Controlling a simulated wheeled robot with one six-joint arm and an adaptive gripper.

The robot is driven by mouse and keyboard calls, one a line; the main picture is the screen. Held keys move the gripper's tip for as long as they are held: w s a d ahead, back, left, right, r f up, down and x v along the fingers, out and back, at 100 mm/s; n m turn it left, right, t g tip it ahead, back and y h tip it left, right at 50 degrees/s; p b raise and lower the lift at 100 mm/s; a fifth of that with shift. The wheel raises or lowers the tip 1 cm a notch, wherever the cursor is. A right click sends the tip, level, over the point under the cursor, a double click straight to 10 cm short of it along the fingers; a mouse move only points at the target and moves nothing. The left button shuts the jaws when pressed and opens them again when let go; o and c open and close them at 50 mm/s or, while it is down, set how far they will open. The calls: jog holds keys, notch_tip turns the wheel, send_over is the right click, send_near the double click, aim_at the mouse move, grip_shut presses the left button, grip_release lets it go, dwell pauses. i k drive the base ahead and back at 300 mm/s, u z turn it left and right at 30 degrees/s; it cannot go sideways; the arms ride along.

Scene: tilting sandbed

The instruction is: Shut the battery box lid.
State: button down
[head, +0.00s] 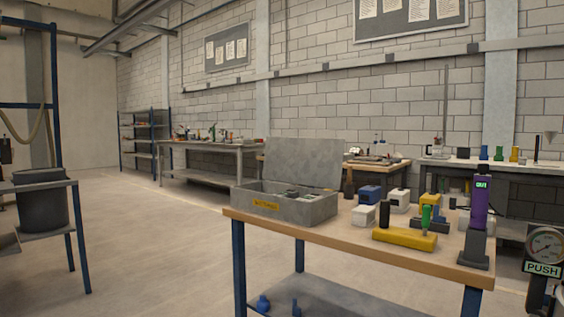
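The grey battery box (320,208) with a yellow label stands at the left end of the wooden-topped table. Its grey lid (303,163) stands up at the back, open. The inside shows in part over the front wall, with several dark and light items in it. The label is too small to read with certainty. My gripper is not in view.
The table (345,232) also holds a blue and white block (369,194), white blocks (363,216), a yellow tool (405,238) and a purple device (479,205) on a dark stand. A gauge marked PUSH (544,246) stands at the right. Open floor (160,245) lies left of the table.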

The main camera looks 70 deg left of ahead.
aim_at(311, 161)
jog(key=k, duration=1.2)
jog(key=u, duration=2.6)
jog(key=i, duration=7.1)
jog(key=z, duration=3.45)
